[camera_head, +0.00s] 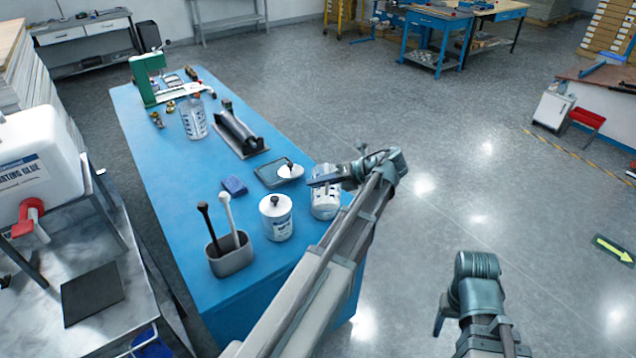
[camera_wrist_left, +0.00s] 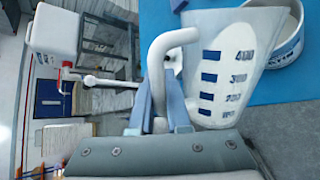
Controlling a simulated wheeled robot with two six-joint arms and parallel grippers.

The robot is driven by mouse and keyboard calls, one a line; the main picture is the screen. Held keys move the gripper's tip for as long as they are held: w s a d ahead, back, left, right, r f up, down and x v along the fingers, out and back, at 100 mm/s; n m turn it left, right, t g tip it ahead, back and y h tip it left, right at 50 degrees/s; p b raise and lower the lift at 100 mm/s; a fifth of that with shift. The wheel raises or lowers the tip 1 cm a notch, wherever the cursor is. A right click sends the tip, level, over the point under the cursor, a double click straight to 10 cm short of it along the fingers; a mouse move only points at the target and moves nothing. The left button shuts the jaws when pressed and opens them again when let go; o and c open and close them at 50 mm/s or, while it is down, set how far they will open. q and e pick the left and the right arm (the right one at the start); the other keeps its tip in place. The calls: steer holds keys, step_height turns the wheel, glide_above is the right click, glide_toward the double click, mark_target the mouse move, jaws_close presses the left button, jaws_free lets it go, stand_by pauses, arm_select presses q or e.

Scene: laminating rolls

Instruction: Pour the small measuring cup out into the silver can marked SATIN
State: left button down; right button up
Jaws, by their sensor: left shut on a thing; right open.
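My left gripper (camera_head: 322,181) is shut on the handle of a pale measuring cup (camera_head: 325,203). In the left wrist view the cup (camera_wrist_left: 222,75) has blue marks up to 400 and looks roughly upright. A pale silver can (camera_head: 277,222) with a dark label and a dark knob-like thing at its top stands just left of the cup. I cannot read its label. A can, partly hidden by the cup, also shows in the left wrist view (camera_wrist_left: 287,48). The cup's contents are hidden. My right gripper (camera_head: 445,318) is open and empty, over the floor right of the table.
A grey holder (camera_head: 232,260) with two upright tools stands left of the can. A shallow tray (camera_head: 270,176), a blue block (camera_head: 234,186) and a dark roller (camera_head: 240,134) lie behind. A larger measuring jug (camera_head: 194,119) stands farther back. The blue table (camera_head: 170,190) is clear along its left side.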

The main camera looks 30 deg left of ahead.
arm_select(q)
steer(key=shift+w+a+r+m+g+h+p, duration=0.2)
steer(key=shift+w+r+m+p, duration=0.1)
steer(key=shift+r+p, duration=0.25)
steer(key=shift+w+a+r+m+g+h+p, duration=0.1)
steer(key=shift+w+a+r+m+g+p, duration=0.15)
steer(key=shift+p, duration=0.45)
steer(key=shift+d, duration=0.1)
stand_by(0.6)
steer(key=shift+w+a+r+h+p, duration=0.3)
steer(key=shift+w+r+p, duration=0.2)
steer(key=shift+p, duration=0.1)
steer(key=shift+w+a+r+m+g+p, duration=0.1)
steer(key=shift+w+r+m+g+p, duration=0.15)
steer(key=shift+m+g+p, duration=0.2)
steer(key=shift+r, duration=0.1)
stand_by(0.6)
steer(key=shift+w+a+r+m+g+h+p, duration=0.4)
steer(key=shift+w+a+r+g+h+p, duration=0.1)
steer(key=shift+w+r+p, duration=0.15)
steer(key=shift+f, duration=0.1)
stand_by(3.0)
